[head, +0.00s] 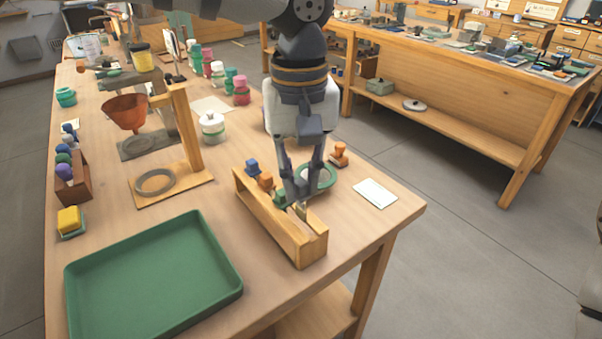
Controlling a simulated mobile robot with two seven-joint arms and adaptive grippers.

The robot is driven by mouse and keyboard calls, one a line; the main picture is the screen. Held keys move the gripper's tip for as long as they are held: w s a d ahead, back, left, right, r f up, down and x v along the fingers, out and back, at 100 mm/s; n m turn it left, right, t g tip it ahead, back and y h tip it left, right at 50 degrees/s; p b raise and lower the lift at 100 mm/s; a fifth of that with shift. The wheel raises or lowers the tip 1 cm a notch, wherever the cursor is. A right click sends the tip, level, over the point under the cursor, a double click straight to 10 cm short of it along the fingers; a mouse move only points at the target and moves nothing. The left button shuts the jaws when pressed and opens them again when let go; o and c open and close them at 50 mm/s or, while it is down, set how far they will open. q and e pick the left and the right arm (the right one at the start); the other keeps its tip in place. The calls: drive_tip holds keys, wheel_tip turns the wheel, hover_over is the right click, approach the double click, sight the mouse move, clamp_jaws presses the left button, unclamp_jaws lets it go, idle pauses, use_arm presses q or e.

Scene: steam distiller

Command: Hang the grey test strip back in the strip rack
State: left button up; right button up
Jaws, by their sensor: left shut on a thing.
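The strip rack looks to be the long wooden holder (267,223) near the front right of the table. Blue, orange and green knobs show along its far part. My left gripper (299,203) points down over the near half of the holder. It is shut on a small, thin piece, seemingly the grey test strip (302,212), which is mostly hidden by the fingers and the holder. I cannot tell whether the strip touches the holder. My right gripper is not in view.
A green tray (150,285) lies to the left of the holder. A wooden stand (187,130) with an orange funnel (125,112) is behind it. A green ring (322,177), an orange-topped stamp (339,153) and a white card (375,193) lie to the right, near the table edge.

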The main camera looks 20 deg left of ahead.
use_arm(q)
drive_tip(key=shift+f, duration=0.3)
idle(0.4)
drive_tip(key=shift+f, duration=1.1)
drive_tip(key=shift+f, duration=0.15)
drive_tip(key=shift+f, duration=1.15)
drive_tip(key=o, duration=0.8)
drive_tip(key=shift+r, duration=0.1)
